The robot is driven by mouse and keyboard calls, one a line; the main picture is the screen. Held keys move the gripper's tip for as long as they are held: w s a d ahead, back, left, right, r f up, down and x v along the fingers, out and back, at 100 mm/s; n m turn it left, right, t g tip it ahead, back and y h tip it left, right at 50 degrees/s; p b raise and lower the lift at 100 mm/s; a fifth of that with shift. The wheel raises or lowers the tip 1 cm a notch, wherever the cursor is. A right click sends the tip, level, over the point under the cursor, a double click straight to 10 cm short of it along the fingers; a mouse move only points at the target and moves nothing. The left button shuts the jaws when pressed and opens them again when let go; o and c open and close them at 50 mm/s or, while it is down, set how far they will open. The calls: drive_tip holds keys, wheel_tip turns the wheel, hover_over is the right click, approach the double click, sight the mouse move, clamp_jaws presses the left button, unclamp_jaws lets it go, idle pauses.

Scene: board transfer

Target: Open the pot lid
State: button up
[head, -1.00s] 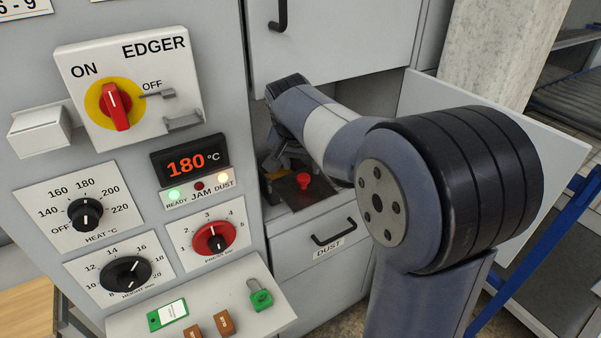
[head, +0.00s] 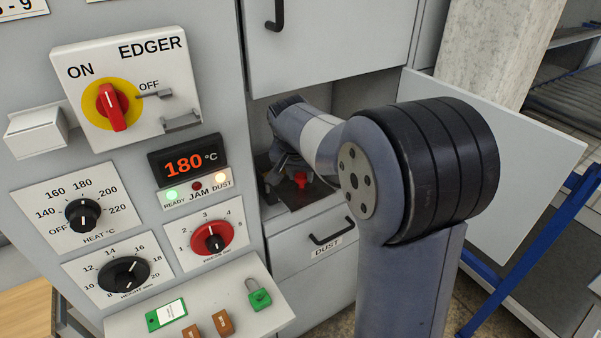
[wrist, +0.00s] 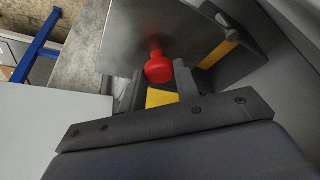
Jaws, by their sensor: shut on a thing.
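The pot lid is a flat dark grey plate (head: 312,196) with a red knob (head: 301,179), inside the open compartment of the grey machine. In the wrist view, the plate (wrist: 125,38) fills the top middle and the red knob (wrist: 158,70) stands out from it towards me. My gripper (wrist: 158,82) is shut on the knob, with a finger on each side of it. In the head view, my gripper (head: 287,170) is small and partly hidden by my arm. Whether the lid is raised is hard to tell.
The compartment door (head: 500,165) stands open at the right. Below is a drawer marked DUST (head: 325,250). A control panel (head: 150,220) with knobs and a 180 °C display (head: 184,163) is at the left. A dark box with a yellow strip (wrist: 232,50) is beside the plate.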

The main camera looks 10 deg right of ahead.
sight(301, 195)
clamp_jaws()
drive_tip(key=shift+w+d+n+y+p, duration=0.2)
drive_tip(key=shift+w+n, duration=0.15)
drive_tip(key=shift+n, duration=0.15)
drive_tip(key=shift+w+d+n+y+p, duration=0.2)
drive_tip(key=shift+w+n, duration=0.15)
drive_tip(key=shift+n, duration=0.15)
drive_tip(key=o, duration=0.6)
unclamp_jaws()
drive_tip(key=v, duration=1.1)
